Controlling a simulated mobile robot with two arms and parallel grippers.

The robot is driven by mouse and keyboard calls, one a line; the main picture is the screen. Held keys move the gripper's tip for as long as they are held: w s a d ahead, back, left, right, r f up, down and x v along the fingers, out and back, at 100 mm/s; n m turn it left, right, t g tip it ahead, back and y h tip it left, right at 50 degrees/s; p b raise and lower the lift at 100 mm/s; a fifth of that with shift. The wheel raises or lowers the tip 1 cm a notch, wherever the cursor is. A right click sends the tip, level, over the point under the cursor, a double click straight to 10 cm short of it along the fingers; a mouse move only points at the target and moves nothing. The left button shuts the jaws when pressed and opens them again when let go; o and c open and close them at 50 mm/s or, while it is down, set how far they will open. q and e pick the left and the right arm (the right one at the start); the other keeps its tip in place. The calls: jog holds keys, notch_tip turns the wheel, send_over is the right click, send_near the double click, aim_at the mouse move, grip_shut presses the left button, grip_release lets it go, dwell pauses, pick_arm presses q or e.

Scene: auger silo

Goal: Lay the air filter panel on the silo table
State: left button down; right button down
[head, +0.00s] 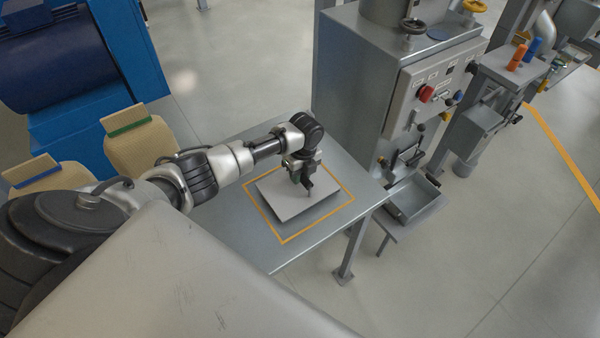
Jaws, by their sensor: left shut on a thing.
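The air filter panel (282,202) is a flat light-grey plate in the head view. It is over the silo table (235,240), inside the orange outlined square. A dark band shows along its lower right edge; I cannot tell whether the panel touches the table top or is just above it. My left gripper (304,186) points down at the panel's upper right part and is shut on it. The gripper hides the exact grip point. My right gripper is not in view.
A grey cabinet with a control panel (425,95) stands right behind the table, with an open metal tray (412,203) below it. The floor at lower right is clear.

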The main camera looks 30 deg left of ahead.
pick_arm(q)
jog(key=shift+f, duration=0.2)
jog(key=c, duration=0.8)
grip_release()
